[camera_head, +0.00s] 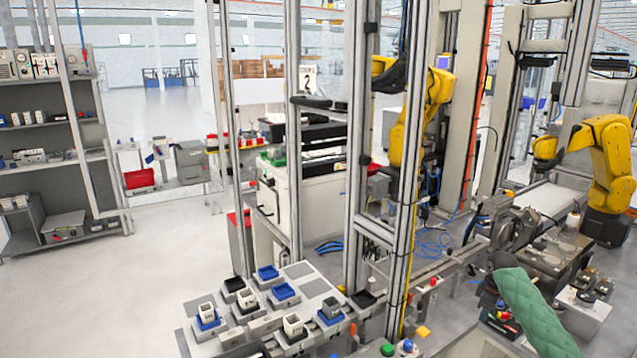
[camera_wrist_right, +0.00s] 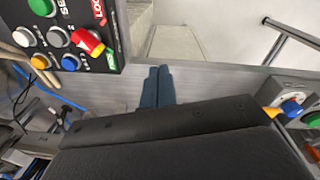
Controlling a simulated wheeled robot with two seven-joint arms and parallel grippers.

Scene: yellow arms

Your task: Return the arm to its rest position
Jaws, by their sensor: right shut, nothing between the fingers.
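My right gripper (camera_wrist_right: 157,86) shows in the wrist view with its two dark blue-grey fingers side by side and touching. It is shut and nothing shows between the fingers. The fingers stand over a grey surface beside a dark button panel (camera_wrist_right: 62,35). In the head view a green quilted sleeve, which looks like my right arm's cover (camera_head: 537,312), comes in at the lower right. Its dark end lies among machine parts, and the fingers cannot be made out clearly there. My left arm and gripper are not in view.
A table (camera_head: 300,270) with blue, black and white bins stands at the bottom centre. Metal posts (camera_head: 362,150) rise beside it. Yellow robot arms (camera_head: 610,165) stand on the right, close to a conveyor (camera_head: 545,198). A grey shelf (camera_head: 50,130) is at the left, with open floor in front.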

